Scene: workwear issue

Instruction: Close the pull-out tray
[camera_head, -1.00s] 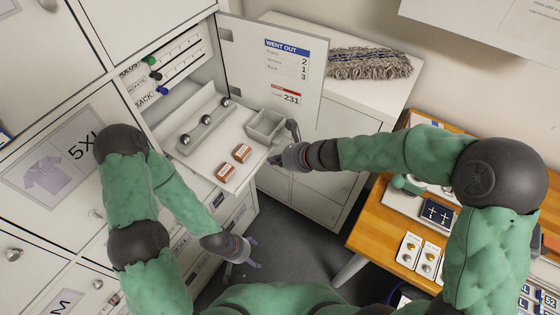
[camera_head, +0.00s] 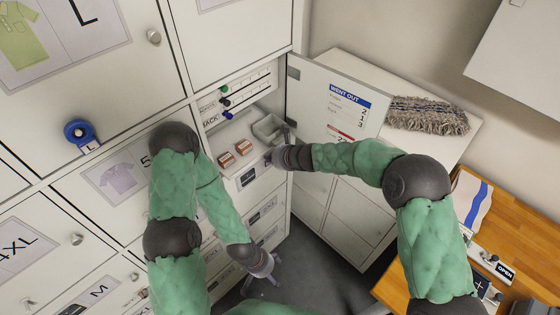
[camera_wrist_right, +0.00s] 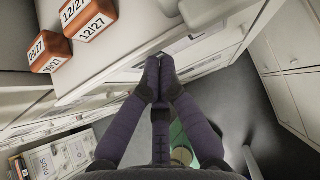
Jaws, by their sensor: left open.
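The pull-out tray (camera_head: 238,130) is white and sticks part of the way out of its cabinet opening. It carries two orange-brown boxes (camera_head: 226,159) and a grey bin (camera_head: 268,128). The tray also shows in the right wrist view (camera_wrist_right: 130,28), with the boxes (camera_wrist_right: 92,20) at its upper left. My right gripper (camera_head: 276,157) is at the tray's front edge. In the wrist view its fingers (camera_wrist_right: 157,62) are together with nothing between them; their tips meet or nearly meet the tray front. My left gripper (camera_head: 268,276) is open and empty, low in front of the drawers.
A cabinet door (camera_head: 335,105) with a "WENT OUT" sheet stands open right of the tray. Coloured knobs on a panel (camera_head: 228,103) sit above the tray. A mop head (camera_head: 428,115) lies on the white cabinet top. A wooden table (camera_head: 510,215) is at right. Grey floor is clear between.

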